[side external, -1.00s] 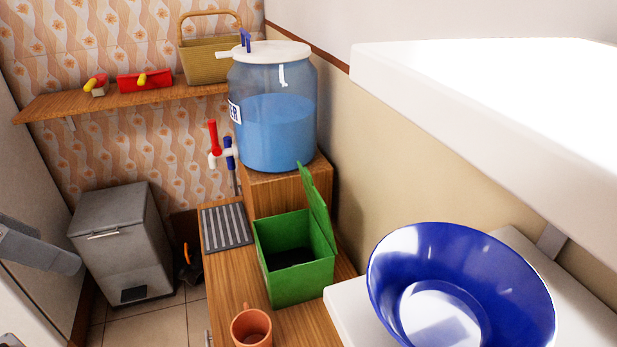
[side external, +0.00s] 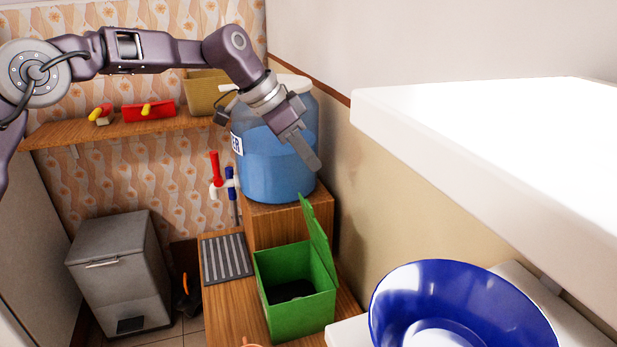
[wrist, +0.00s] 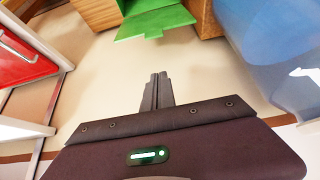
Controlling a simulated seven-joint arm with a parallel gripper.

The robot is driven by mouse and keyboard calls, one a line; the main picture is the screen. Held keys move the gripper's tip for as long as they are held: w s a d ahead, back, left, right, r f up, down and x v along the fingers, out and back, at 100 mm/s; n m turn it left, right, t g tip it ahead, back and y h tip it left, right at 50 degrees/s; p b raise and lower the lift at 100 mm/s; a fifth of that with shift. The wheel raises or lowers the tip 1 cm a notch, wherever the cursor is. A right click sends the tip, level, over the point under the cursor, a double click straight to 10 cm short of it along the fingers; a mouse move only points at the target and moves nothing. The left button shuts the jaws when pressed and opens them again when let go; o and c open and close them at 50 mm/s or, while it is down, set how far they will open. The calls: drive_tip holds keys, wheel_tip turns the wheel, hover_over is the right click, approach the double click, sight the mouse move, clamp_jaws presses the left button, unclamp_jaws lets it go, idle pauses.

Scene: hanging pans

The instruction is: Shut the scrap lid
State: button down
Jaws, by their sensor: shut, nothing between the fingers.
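The green scrap box (side external: 300,313) stands on the wooden counter in the side external view. The inside of the box looks dark. My gripper (side external: 314,164) is shut and empty, above and behind the lid, in front of the water jar. It is clear of the lid. In the wrist view the shut fingers (wrist: 158,80) point toward the green lid (wrist: 155,22) at the top.
The blue water jar (side external: 270,182) stands on a wooden block behind the box. A white shelf (side external: 480,130) juts out at the right, above a blue bowl (side external: 450,290). A grey drain mat (side external: 227,257) lies left of the box. A grey bin (side external: 118,270) stands on the floor.

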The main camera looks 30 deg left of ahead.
drive_tip(key=f, duration=0.2)
drive_tip(key=w+d+f, duration=0.1)
drive_tip(key=f, duration=0.5)
drive_tip(key=shift+w+d, duration=0.15)
drive_tip(key=shift+w, duration=0.05)
drive_tip(key=shift+s+a+f, duration=0.15)
drive_tip(key=shift+s+a, duration=0.3)
drive_tip(key=shift+s, duration=0.05)
